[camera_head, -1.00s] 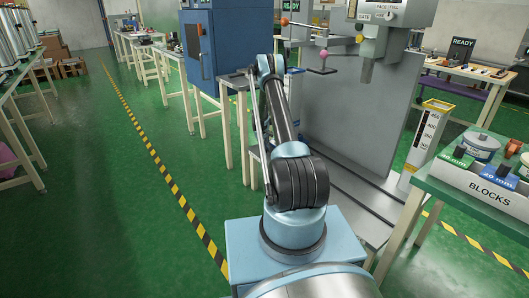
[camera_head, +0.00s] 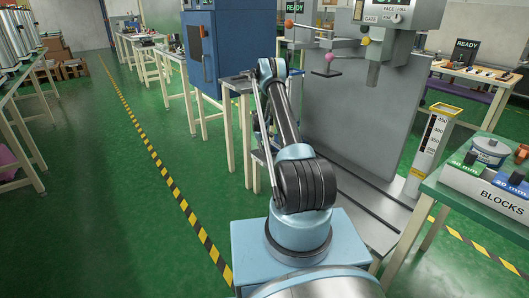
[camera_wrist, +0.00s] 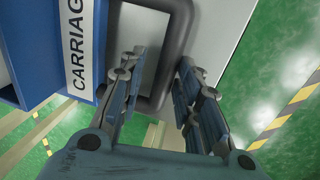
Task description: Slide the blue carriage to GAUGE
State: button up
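In the wrist view the blue carriage (camera_wrist: 30,45) fills the upper left, with a white label (camera_wrist: 78,40) whose readable letters are "CARRIAG". A dark grey loop handle (camera_wrist: 179,35) stands out beside it. My gripper (camera_wrist: 160,62) is open, with one finger on each side of the handle's near part; I cannot tell whether either finger touches it. In the head view my arm hides the gripper, and I cannot make out the carriage.
A tall grey panel (camera_head: 355,105) stands right of my arm. A scale post (camera_head: 430,142) and a BLOCKS table (camera_head: 455,205) are at the right. A blue cabinet (camera_head: 235,45) and side tables are behind. Green floor with a striped line (camera_head: 165,180) is clear on the left.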

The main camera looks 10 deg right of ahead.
jog(key=shift+a, duration=0.15)
jog(key=shift+s, duration=0.1)
jog(key=shift+r, duration=0.2)
notch_tip(320, 180, up, 11)
jog(key=a, duration=0.2)
jog(key=shift+s+r, duration=0.15)
jog(key=shift+s, duration=0.25)
